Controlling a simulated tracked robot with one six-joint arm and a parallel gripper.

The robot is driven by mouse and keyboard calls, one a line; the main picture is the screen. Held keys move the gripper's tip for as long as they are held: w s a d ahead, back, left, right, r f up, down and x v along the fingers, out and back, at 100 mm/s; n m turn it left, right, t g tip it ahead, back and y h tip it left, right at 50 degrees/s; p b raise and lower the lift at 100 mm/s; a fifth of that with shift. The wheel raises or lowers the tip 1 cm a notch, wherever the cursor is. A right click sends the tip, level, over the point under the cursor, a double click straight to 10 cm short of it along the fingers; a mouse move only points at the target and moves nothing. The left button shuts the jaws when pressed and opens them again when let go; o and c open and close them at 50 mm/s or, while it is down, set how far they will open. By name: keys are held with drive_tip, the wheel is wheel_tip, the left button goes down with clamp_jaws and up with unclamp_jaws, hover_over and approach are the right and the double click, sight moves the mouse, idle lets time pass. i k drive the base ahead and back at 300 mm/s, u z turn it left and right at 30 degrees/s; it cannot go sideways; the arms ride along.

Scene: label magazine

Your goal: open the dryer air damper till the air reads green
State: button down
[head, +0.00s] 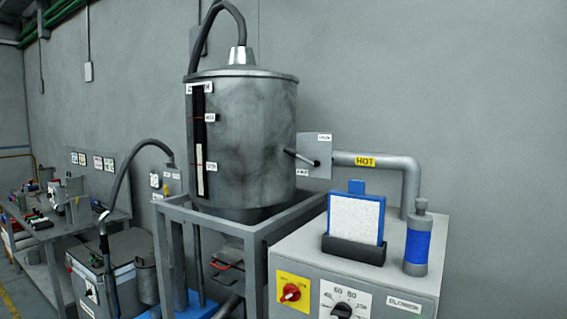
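The damper is probably the grey plate (316,147) on the pipe at the right side of the tall steel hopper. Its lever (302,157) slants down to the right and ends in a dark knob on the plate. A small label (325,138) sits at the plate's upper right and another (302,172) at its lower left; their words are too small to read surely. I cannot tell which display gives the air reading, and I see no green indicator there. My gripper is not in view.
The steel hopper (262,140) stands on a grey frame. A pipe marked HOT (366,161) runs right from the damper. Below it, the blower cabinet (330,268) carries a white filter panel (355,218), a blue cylinder (418,240), a red knob (290,292) and a dial (342,310).

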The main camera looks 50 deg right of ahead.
sight(289, 151)
drive_tip(key=u, duration=0.05)
drive_tip(key=i, duration=1)
drive_tip(key=z, duration=0.05)
